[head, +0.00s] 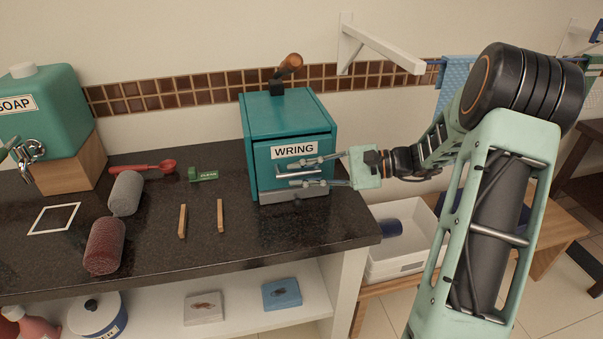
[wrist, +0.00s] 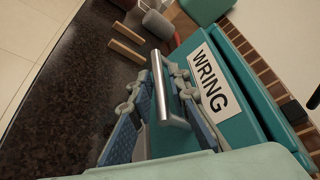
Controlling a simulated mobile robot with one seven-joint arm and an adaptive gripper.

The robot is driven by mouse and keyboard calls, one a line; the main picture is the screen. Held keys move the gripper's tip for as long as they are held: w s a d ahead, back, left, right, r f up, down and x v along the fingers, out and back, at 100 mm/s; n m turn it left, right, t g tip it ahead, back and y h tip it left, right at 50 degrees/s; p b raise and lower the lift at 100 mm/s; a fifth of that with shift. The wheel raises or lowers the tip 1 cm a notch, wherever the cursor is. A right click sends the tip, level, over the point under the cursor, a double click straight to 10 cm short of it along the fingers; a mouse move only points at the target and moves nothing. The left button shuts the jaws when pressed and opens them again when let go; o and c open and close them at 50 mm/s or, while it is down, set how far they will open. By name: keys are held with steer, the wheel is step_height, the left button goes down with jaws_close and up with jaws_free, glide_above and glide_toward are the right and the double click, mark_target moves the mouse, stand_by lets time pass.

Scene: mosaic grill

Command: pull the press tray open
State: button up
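The press is a teal box (head: 290,112) labelled WRING, standing on the dark counter with a wooden-knobbed lever (head: 288,67) on top. Its front panel (head: 264,178) carries a metal bar handle, seen clearly in the wrist view (wrist: 160,88). The panel looks closed against the box. My gripper (head: 285,172) is at the front panel, reaching in from the right. In the wrist view its two fingers (wrist: 160,108) are spread, one on each side of the bar. A gap shows between the bar and the fingers, though contact is hard to judge. The tray's inside is hidden.
Two wooden sticks (head: 183,221), grey and red rollers (head: 105,245), a red ladle (head: 143,169) and a green block (head: 203,174) lie on the counter to the left. A teal soap dispenser (head: 45,105) stands far left. A white bin (head: 400,262) is below right.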

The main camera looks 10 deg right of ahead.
jaws_close()
steer(key=s, duration=1.2)
steer(key=shift+o, duration=2)
jaws_free()
